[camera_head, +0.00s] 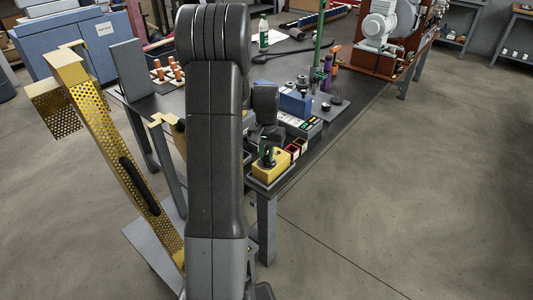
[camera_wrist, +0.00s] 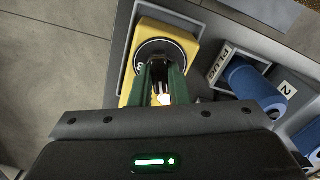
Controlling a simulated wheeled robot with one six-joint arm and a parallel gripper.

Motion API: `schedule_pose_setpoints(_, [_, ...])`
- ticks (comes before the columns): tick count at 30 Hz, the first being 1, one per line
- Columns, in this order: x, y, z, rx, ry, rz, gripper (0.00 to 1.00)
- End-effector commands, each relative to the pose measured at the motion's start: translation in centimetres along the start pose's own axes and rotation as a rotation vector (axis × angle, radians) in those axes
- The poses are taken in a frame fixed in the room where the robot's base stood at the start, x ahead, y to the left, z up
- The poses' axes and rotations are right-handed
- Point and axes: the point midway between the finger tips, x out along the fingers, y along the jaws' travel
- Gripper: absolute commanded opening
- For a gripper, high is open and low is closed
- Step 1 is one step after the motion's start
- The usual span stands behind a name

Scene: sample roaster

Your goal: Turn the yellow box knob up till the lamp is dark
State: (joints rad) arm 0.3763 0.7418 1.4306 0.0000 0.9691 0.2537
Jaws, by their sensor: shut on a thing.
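The yellow box (camera_head: 272,172) sits at the near right corner of the dark table; in the wrist view its yellow top (camera_wrist: 181,34) shows at the upper middle. Its round black dial (camera_wrist: 158,47) is partly covered by my gripper (camera_wrist: 160,66). My gripper's green fingers are shut on the knob at the dial's middle, and they hide most of the knob. A bright spot, which looks like the lit lamp (camera_wrist: 165,99), shows between the fingers. In the head view my gripper (camera_head: 268,155) is small and comes down on the box.
A grey tray with a compartment marked PLUG (camera_wrist: 222,62) and blue cylinders (camera_wrist: 250,82) stands close to the right of the box in the wrist view. A blue box (camera_head: 296,102) and small bins stand behind on the table. Open floor lies to the right.

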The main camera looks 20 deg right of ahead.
Motion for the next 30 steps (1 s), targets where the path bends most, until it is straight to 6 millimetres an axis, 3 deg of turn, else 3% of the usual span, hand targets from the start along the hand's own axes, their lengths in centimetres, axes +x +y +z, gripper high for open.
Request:
schedule_pose_setpoints(14, [-0.05, -0.01, -0.03, 0.017, 0.001, 0.000, 0.00])
schedule_pose_setpoints(15, [-0.05, -0.01, -0.03, 0.017, 0.001, 0.000, 0.17])
schedule_pose_setpoints(18, [-0.05, -0.01, -0.03, 0.017, 0.001, 0.000, 0.37])
schedule_pose_setpoints(30, [-0.88, -0.01, -0.05, 0.016, 0.002, 0.000, 0.37])
